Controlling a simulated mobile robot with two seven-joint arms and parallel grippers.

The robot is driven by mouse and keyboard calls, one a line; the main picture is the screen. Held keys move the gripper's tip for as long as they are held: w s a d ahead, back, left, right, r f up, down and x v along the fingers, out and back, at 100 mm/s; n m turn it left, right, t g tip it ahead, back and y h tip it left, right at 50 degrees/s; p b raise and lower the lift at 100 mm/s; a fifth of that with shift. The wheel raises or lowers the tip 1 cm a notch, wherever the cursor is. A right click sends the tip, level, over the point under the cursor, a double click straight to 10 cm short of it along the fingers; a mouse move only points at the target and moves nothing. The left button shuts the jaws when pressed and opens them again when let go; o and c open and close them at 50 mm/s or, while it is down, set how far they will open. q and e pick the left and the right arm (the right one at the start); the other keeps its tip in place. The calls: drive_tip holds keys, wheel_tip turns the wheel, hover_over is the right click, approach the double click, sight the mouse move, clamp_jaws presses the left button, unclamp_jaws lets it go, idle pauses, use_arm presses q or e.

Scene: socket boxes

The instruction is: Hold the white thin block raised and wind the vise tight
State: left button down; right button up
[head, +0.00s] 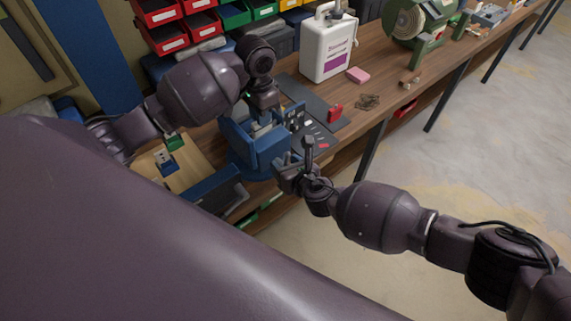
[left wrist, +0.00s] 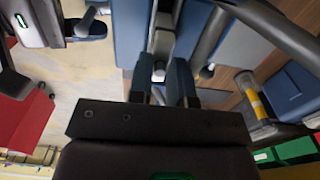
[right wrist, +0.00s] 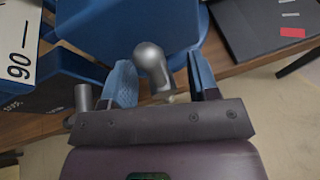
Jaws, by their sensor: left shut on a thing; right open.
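The blue vise (head: 264,150) stands at the bench's front edge. My left gripper (head: 265,113) is above its jaws, pointing down. In the left wrist view its fingers (left wrist: 161,88) are shut on a small pale piece (left wrist: 159,73), seemingly the white thin block, of which little shows. I cannot tell its height above the jaws. My right gripper (head: 293,172) is open at the front of the vise. In the right wrist view the grey handle (right wrist: 151,65) with its rounded end stands between the open fingers (right wrist: 163,85), with no clear grip on it.
A dark mat (head: 318,112) with small parts and a red piece (head: 335,113) lies beside the vise. Coloured bins line the back. Open floor lies right of the bench.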

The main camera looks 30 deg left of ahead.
drive_tip(key=shift+a, duration=0.1)
drive_tip(key=shift+c, duration=0.2)
drive_tip(key=c, duration=0.8)
drive_tip(key=shift+c, duration=0.2)
drive_tip(key=shift+w, duration=0.1)
drive_tip(key=shift+w+f+m+g+y, duration=0.1)
drive_tip(key=shift+m+g+y, duration=0.05)
drive_tip(key=shift+m+g, duration=0.4)
drive_tip(key=shift+w+f+m+g+y, duration=0.15)
drive_tip(key=shift+m+g, duration=0.2)
drive_tip(key=shift+m, duration=0.3)
drive_tip(key=shift+w+d+m+g+y, duration=0.1)
drive_tip(key=shift+m+g+y, duration=0.1)
drive_tip(key=shift+m+g, duration=0.35)
drive_tip(key=shift+w+d+m+g+y, duration=0.1)
drive_tip(key=shift+m+g+y, duration=0.2)
drive_tip(key=shift+m, duration=0.35)
drive_tip(key=shift+w+d+f+m+g+y, duration=0.15)
drive_tip(key=shift+m+g+y, duration=0.3)
drive_tip(key=shift+m, duration=0.5)
drive_tip(key=shift+s+a+f+m+g+y, duration=0.1)
drive_tip(key=shift+f+m+g+y, duration=0.15)
drive_tip(key=shift+m+g, duration=0.45)
drive_tip(key=shift+w+d+f+m+g+y, duration=0.15)
drive_tip(key=shift+m+g+y, duration=0.2)
drive_tip(key=shift+m, duration=0.8)
drive_tip(key=shift+s+a, duration=0.1)
